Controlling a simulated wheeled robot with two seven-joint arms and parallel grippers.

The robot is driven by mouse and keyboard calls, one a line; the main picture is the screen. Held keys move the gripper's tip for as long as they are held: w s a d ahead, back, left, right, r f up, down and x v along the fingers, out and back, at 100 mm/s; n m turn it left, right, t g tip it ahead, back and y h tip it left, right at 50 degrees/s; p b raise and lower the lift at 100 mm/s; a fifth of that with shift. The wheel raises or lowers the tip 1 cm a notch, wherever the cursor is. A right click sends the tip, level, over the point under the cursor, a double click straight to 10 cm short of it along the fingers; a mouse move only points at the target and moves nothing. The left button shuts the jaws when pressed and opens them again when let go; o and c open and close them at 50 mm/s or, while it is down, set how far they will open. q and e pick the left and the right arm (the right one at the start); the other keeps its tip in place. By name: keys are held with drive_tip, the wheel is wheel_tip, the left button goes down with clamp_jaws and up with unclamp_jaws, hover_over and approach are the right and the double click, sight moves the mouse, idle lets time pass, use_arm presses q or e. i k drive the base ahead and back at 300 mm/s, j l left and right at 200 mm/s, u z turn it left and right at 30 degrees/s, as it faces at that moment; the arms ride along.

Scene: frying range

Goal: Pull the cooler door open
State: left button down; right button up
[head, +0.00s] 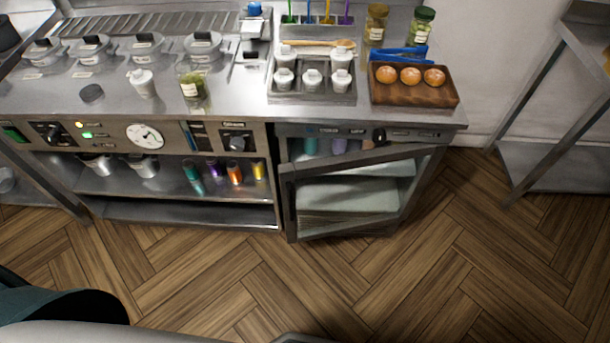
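The cooler (280,150) is built in under the right part of the steel counter. Its glass door with a metal frame (365,158) stands partly open. The door's left side is swung out toward me, and its right side meets the cooler near the right end. A dark upright handle bar (290,208) runs along the door's left edge. Several containers show inside above the door's top edge, and pale shelves show through the glass. Neither of my grippers is in view, and nothing is seen touching the door.
The wooden floor (370,285) before the door is clear. Open shelves with colored bottles (235,173) lie left of the cooler. A steel rack (560,165) stands at right.

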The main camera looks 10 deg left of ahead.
sight(433, 154)
drive_tip(key=j+z, duration=0.25)
drive_tip(key=j, duration=1)
